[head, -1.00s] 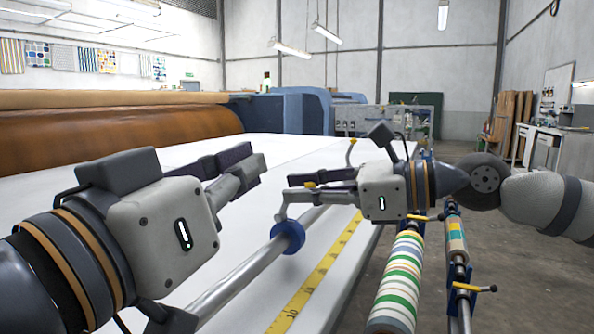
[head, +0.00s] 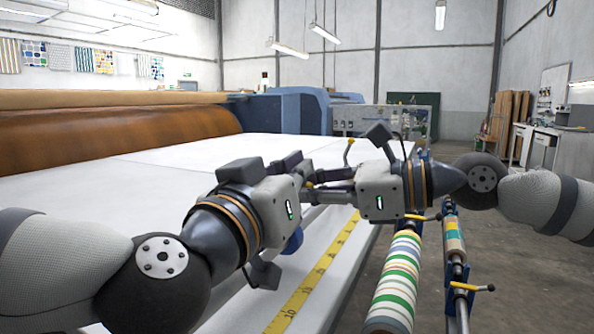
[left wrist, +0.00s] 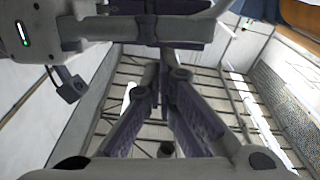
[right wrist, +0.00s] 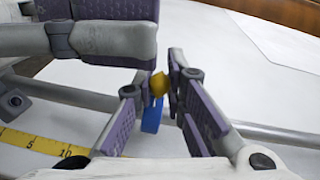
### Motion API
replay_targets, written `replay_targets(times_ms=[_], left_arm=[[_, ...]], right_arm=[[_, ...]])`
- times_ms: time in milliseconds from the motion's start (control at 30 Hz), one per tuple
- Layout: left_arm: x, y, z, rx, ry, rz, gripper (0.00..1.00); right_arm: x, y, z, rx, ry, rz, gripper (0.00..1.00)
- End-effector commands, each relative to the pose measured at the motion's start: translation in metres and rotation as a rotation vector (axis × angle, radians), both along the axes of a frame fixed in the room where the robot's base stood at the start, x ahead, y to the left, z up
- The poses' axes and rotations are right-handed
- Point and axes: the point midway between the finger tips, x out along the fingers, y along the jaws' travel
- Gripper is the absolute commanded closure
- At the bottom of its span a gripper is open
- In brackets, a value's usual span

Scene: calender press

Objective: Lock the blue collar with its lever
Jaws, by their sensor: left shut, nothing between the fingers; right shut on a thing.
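The blue collar (head: 294,240) sits on a grey shaft beside the table and is mostly hidden behind my left gripper in the head view. In the right wrist view, a blue piece (right wrist: 152,118) shows below the lever's yellow tip (right wrist: 158,85). My right gripper (right wrist: 161,92) is shut on that tip; the lever's angle is hard to tell. My left gripper (head: 304,168) is shut and empty, close beside the right fingers. Its fingers also show at the upper left of the right wrist view (right wrist: 105,30).
A yellow measuring tape (head: 315,282) runs along the white table (head: 130,210). A striped roll (head: 398,285) lies right of the table, near other yellow-tipped levers (head: 472,287). The orange-brown press roller (head: 110,133) is at the back left.

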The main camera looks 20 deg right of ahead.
Motion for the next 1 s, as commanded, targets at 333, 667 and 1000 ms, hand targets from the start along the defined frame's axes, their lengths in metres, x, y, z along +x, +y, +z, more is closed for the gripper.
replay_targets(times_ms=[333,667,1000], left_arm=[[-0.003,-0.006,-0.011,0.045,-0.043,-0.002,1.0],[-0.003,-0.007,-0.014,0.048,-0.036,-0.003,1.0],[-0.003,-0.006,-0.014,0.048,-0.036,-0.003,1.0]], right_arm=[[0.0,0.0,0.0,0.001,-0.001,0.0,1.0],[-0.001,0.001,0.001,0.002,-0.002,0.002,0.71],[-0.001,0.002,0.002,0.002,-0.005,0.003,0.71]])
